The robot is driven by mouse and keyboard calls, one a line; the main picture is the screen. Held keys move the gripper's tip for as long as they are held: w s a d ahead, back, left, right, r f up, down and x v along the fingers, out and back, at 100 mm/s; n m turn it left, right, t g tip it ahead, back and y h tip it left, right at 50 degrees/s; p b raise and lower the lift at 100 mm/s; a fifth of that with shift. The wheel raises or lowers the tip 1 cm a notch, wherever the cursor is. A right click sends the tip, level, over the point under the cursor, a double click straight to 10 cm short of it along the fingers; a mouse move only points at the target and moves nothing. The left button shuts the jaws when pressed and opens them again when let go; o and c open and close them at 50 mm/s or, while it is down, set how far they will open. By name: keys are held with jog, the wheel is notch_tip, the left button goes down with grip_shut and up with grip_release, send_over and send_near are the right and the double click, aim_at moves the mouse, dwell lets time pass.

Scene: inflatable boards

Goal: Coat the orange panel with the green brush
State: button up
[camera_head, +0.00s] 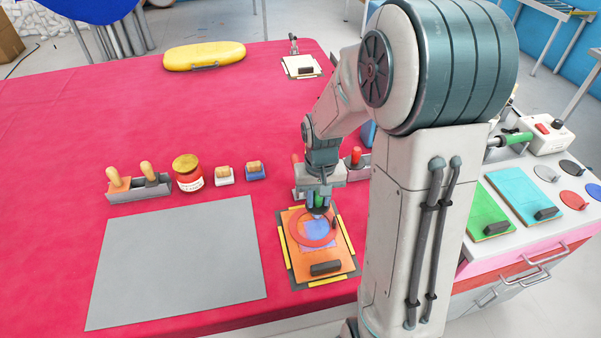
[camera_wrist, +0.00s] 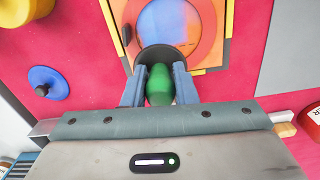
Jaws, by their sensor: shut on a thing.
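The orange panel (camera_head: 296,270) lies on a dark base with yellow edge strips, near the front of the red table. It carries a red ring, a bluish-purple patch and a dark block at its near edge. My gripper (camera_head: 318,203) is over its far part. In the wrist view my gripper (camera_wrist: 160,78) is shut on the green handle of the green brush (camera_wrist: 160,86), one blue finger on each side. The brush's dark round head is at or just above the patched area; I cannot tell whether it touches. The arm hides part of the scene.
To the left are a holder with orange-handled tools (camera_head: 138,188), a red jar (camera_head: 187,175), small white (camera_head: 224,177) and blue (camera_head: 255,172) blocks, and a bare grey mat (camera_head: 180,265). Green (camera_head: 486,212) and cyan (camera_head: 523,194) panels lie on the right-hand cart.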

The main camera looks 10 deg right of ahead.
jog(key=r, duration=0.1)
jog(key=r+p, duration=0.1)
jog(key=r, duration=0.1)
jog(key=shift+s+r, duration=0.1)
jog(key=shift+s, duration=0.2)
jog(key=shift+w+r+p, duration=0.2)
jog(key=shift+r+p, duration=0.4)
jog(key=shift+r, duration=0.1)
jog(key=shift+s+r+p, duration=0.1)
jog(key=shift+r+p, duration=1)
jog(key=shift+r, duration=0.45)
jog(key=shift+s+f, duration=0.1)
